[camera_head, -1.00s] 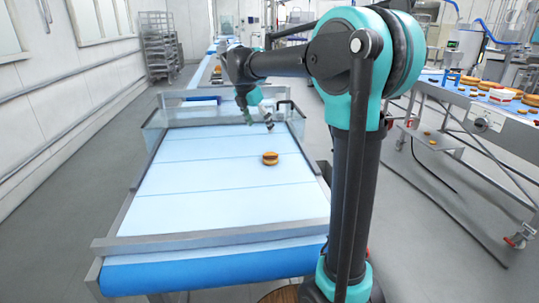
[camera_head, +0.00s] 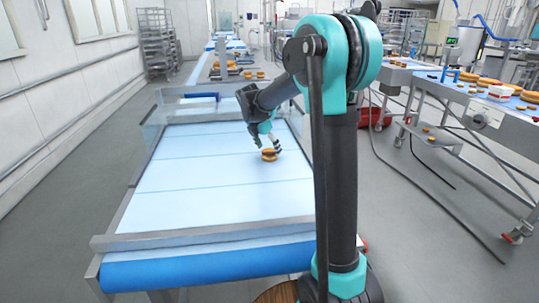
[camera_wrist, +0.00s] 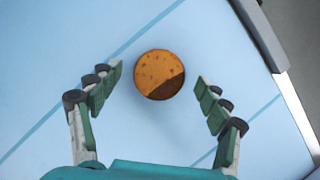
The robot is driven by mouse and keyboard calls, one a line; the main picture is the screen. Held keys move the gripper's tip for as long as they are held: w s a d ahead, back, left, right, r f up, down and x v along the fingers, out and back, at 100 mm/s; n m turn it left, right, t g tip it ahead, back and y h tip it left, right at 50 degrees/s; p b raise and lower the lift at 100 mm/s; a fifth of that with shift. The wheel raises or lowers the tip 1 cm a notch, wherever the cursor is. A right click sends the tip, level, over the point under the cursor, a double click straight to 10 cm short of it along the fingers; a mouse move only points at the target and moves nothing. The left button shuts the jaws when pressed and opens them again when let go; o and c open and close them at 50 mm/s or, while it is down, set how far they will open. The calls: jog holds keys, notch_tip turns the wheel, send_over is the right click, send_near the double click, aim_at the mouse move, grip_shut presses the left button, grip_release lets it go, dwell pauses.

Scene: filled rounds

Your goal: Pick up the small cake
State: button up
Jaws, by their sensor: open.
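The small cake (camera_head: 269,155) is round and golden-brown with a dark band, and it sits on the pale blue conveyor belt (camera_head: 200,200). In the wrist view the cake (camera_wrist: 159,75) shows a golden top with a dark brown segment at its lower right. My gripper (camera_wrist: 159,78) is open, with one finger to the left and one to the right of the cake, and neither appears to touch it. In the head view my gripper (camera_head: 268,141) is close by the cake, over the belt; the exact height gap is hard to tell.
The belt around the cake is bare. A metal rail (camera_wrist: 262,35) edges the belt in the wrist view. Clear side panels (camera_head: 154,130) stand near the belt's far end. Another conveyor (camera_head: 455,92) with several cakes is at the right, and a red crate (camera_head: 374,118) stands on the floor.

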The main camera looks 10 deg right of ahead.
jog(key=shift+x, duration=1.15)
jog(key=c, duration=0.9)
jog(key=shift+o, duration=0.2)
